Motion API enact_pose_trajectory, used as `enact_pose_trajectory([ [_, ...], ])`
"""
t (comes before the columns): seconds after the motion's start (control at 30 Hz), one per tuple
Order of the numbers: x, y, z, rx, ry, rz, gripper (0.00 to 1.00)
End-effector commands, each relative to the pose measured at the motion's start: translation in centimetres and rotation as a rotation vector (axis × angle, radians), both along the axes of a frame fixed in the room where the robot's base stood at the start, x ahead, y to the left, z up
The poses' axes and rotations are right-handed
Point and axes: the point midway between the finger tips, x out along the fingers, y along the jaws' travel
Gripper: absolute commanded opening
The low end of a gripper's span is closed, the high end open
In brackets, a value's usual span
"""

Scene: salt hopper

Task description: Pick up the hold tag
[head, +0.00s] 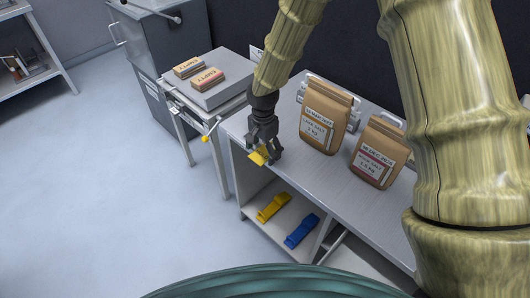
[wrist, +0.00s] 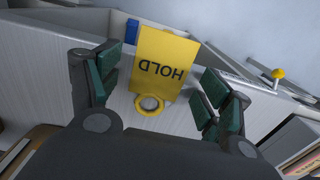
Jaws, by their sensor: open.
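The hold tag is a yellow tag with the word HOLD and a ring at one end. In the wrist view the hold tag (wrist: 165,65) lies between the two open fingers, with its ring (wrist: 149,104) nearest the palm. In the head view the hold tag (head: 258,156) shows at the left end of the bench, partly hidden by my gripper (head: 266,152). My gripper points down over it, and it also shows in the wrist view (wrist: 160,95) with its green-padded fingers apart on either side of the tag. I cannot tell whether a finger touches it.
Two brown paper bags (head: 324,118) (head: 378,152) stand on the bench (head: 345,192) to the right of my gripper. A yellow clip (head: 273,207) and a blue clip (head: 302,231) lie on the shelf below. A side table (head: 212,97) with packets labelled EMPTY (head: 208,79) stands to the left.

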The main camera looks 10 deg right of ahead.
Motion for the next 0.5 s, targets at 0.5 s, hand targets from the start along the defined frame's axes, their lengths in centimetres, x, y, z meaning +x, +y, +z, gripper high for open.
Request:
enact_pose_trajectory([
  [0.5, 0.01, -0.01, -0.11, 0.000, 0.000, 0.000, 0.51],
])
